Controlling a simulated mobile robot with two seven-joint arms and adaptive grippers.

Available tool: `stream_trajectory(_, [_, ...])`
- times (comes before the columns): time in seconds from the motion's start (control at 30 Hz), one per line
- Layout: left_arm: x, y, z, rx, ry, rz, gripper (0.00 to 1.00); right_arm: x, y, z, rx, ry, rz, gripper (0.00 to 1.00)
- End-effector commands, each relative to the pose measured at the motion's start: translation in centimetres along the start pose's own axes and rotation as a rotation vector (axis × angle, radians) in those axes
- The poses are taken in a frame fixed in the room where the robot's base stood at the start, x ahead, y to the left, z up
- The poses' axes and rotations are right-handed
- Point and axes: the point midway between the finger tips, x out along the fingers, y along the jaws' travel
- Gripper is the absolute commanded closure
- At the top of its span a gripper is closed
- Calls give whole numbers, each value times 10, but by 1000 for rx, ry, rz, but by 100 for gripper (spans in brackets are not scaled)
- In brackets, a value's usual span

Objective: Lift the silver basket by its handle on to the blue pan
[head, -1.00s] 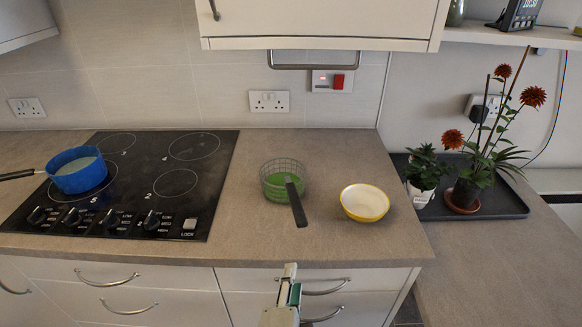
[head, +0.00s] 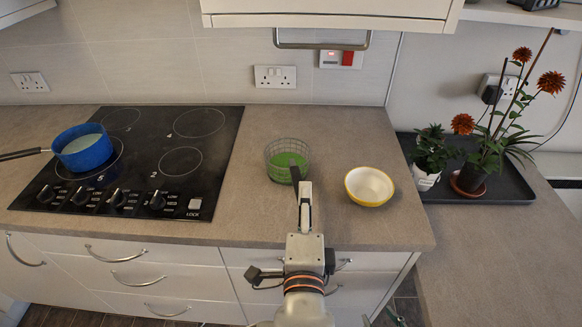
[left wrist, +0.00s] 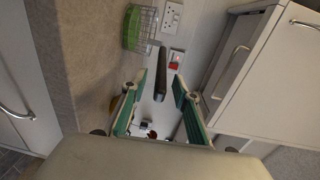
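The silver wire basket (head: 288,160), green in its lower part, stands on the worktop right of the hob; it also shows in the left wrist view (left wrist: 140,28). Its dark handle (left wrist: 161,72) points toward me. My left gripper (head: 304,190) is at the handle in the head view, hiding most of it. In the left wrist view the fingers (left wrist: 158,84) are apart, with the handle's end appearing between them; I cannot tell contact. The blue pan (head: 83,148) sits on the hob's left, handle pointing left. A small part of my right gripper (head: 396,316) seems to show at the bottom edge.
A yellow-rimmed white bowl (head: 369,186) stands right of the basket. Potted plants stand on a dark tray (head: 510,185) further right. The black hob (head: 160,135) is bare between pan and basket. A wall cupboard (head: 330,12) hangs above.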

Motion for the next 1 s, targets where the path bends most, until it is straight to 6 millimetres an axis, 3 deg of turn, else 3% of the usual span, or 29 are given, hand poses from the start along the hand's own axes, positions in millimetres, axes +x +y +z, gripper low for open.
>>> stream_trajectory(0.33, [8, 1, 0, -1, 0, 2, 70, 0, 2, 0, 10, -4, 8, 60])
stream_trajectory(0.43, [8, 1, 0, -1, 0, 2, 96, 0, 2, 0, 12, -2, 8, 60])
stream_trajectory(0.47, [8, 1, 0, -1, 0, 2, 100, 0, 2, -1, 12, -2, 8, 60])
stream_trajectory(0.87, [10, -2, 0, -2, 0, -1, 100, 0, 0, -2, 9, 1, 2, 60])
stream_trajectory(1.0, [17, -12, -1, -4, 0, -2, 100, -1, 1, -2, 3, 1, 2, 60])
